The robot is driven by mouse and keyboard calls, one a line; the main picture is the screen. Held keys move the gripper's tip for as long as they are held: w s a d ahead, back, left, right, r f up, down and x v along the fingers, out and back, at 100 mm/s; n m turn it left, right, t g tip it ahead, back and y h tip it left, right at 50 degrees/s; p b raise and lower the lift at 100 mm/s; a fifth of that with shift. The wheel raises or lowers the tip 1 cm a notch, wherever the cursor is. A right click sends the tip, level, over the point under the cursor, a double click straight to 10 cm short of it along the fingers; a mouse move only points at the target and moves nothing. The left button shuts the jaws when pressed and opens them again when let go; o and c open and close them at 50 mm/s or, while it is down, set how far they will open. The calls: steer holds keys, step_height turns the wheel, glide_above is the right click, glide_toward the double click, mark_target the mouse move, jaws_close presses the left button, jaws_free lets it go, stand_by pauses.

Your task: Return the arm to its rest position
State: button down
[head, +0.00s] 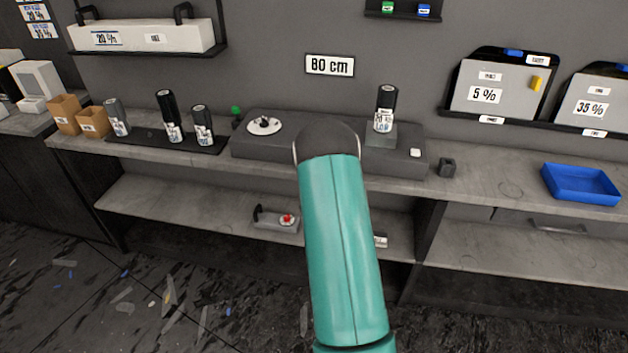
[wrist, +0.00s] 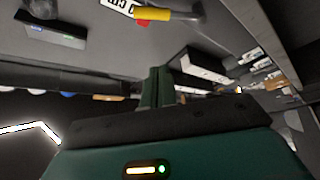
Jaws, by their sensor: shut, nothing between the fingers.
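My teal arm (head: 342,250) rises from the bottom of the head view, its dark rounded joint in front of the workbench. The far part of the arm and my gripper are hidden in that view. In the wrist view my gripper's dark green fingers (wrist: 157,86) stand close together beyond the dark edge of the teal hand. They are shut with nothing between them, and no object touches them.
The workbench (head: 480,190) carries film rolls (head: 166,117), a grey fixture (head: 270,150) and a blue tray (head: 581,183). A wall shelf (head: 215,50) hangs upper left. Tint panels (head: 497,90) stand on a right-hand ledge. Scraps litter the floor.

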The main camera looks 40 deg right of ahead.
stand_by(0.3)
steer(key=w+a+r+m+g+y, duration=0.25)
steer(key=w+a+r, duration=0.4)
steer(key=r, duration=0.35)
steer(key=s+a+r+g+y, duration=0.25)
steer(key=a+r+y, duration=0.2)
steer(key=a, duration=0.55)
steer(key=s+a+r+g+y, duration=0.1)
steer(key=s+a+r+g, duration=0.1)
steer(key=s+a, duration=0.4)
steer(key=s+a+r+m+g+y, duration=0.1)
steer(key=s+a+g, duration=0.3)
steer(key=s, duration=0.8)
steer(key=s+a+r+g+y, duration=0.1)
steer(key=s+a+r+g, duration=0.1)
steer(key=s+a, duration=0.6)
steer(key=shift+s+r+m+g+y, duration=0.3)
steer(key=shift+s+m+g+y, duration=0.05)
steer(key=shift+s+g+y, duration=0.1)
